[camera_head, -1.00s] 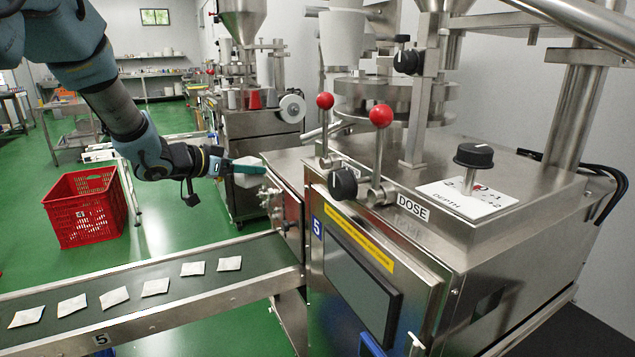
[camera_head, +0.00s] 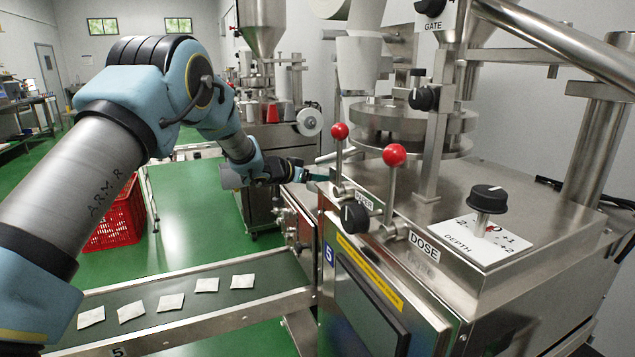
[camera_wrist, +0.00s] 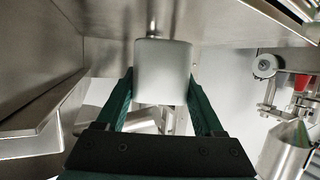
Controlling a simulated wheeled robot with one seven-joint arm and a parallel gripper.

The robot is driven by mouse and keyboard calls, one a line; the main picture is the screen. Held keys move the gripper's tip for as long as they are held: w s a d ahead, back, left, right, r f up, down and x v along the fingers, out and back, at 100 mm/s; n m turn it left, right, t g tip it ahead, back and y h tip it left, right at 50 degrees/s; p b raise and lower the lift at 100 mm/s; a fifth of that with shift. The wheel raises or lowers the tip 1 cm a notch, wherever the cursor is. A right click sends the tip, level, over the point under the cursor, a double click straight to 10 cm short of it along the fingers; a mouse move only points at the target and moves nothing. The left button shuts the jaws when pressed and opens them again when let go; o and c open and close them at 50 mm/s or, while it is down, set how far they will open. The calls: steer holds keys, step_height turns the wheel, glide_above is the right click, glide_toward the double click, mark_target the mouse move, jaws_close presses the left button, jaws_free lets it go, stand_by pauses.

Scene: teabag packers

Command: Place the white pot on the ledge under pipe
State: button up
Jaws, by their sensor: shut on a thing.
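The white pot (camera_wrist: 162,72) is between the two green fingers of my gripper (camera_wrist: 162,98) in the wrist view. The gripper is shut on it, one finger along each side. A thin metal pipe (camera_wrist: 152,22) shows just beyond the top of the pot; I cannot tell the gap between them. In the head view, my gripper (camera_head: 316,176) is at the far left corner of the steel packing machine (camera_head: 470,240), behind the red-knobbed levers. The pot cannot be made out there. I cannot clearly identify the ledge in either view.
Steel panels (camera_wrist: 35,60) stand close on the left and above in the wrist view. Red-knobbed levers (camera_head: 395,156) rise from the machine top. A conveyor (camera_head: 190,318) with several teabags runs at lower left. A red crate (camera_head: 115,225) stands on the green floor.

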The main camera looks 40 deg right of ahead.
mark_target(311, 186)
steer(key=shift+d+f+p, duration=0.1)
steer(key=shift+f+p, duration=0.5)
steer(key=shift+f, duration=1.2)
steer(key=o, duration=1.3)
steer(key=b+v, duration=0.3)
steer(key=v, duration=0.9)
